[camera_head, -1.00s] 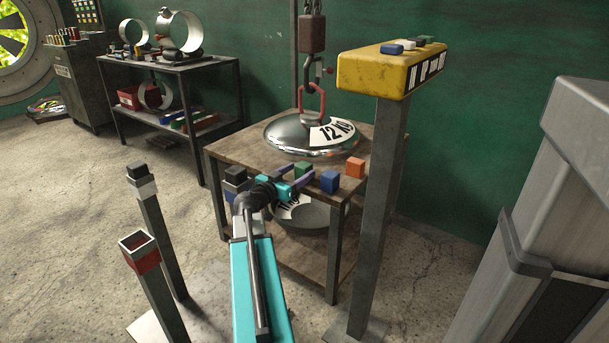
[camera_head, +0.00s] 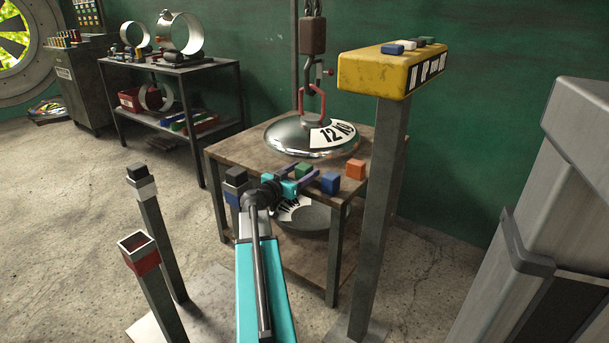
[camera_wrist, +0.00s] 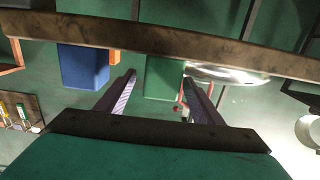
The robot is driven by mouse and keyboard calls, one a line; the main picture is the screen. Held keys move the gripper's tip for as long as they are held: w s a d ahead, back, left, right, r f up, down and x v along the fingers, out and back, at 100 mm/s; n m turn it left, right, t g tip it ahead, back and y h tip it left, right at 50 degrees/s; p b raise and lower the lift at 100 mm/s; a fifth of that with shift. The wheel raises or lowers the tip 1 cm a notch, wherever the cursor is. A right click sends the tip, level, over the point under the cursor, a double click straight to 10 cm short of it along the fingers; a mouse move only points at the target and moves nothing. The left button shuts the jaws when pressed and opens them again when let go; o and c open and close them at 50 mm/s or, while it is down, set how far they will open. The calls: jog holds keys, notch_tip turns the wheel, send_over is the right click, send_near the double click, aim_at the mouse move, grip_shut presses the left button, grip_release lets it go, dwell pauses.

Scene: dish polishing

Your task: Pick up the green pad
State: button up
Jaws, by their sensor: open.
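The green pad (camera_head: 303,170) is a small block near the front edge of the wooden table, beyond my gripper. My gripper (camera_head: 298,176) is open, its two purple-grey fingers pointing at the pad. In the wrist view the green pad (camera_wrist: 165,78) shows between the open fingertips (camera_wrist: 159,77), with the right finger close to its edge. I cannot tell whether either finger touches it. The pad's far side is hidden.
A blue block (camera_head: 329,183) stands just right of my gripper and an orange block (camera_head: 356,169) beyond it. A shiny dish (camera_head: 285,137) marked 12 kg lies behind, under a hanging hook. A post with a yellow top (camera_head: 375,72) stands at the right.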

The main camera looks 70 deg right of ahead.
aim_at(310, 165)
jog(key=b+x, duration=0.1)
jog(key=x, duration=0.2)
jog(key=shift+w+d, duration=0.1)
jog(key=shift+d, duration=0.15)
jog(key=shift+x, duration=0.8)
jog(key=shift+c, duration=0.2)
jog(key=c, duration=1.2)
jog(key=shift+r, duration=0.15)
notch_tip(310, 165, up, 10)
jog(key=p, duration=0.3)
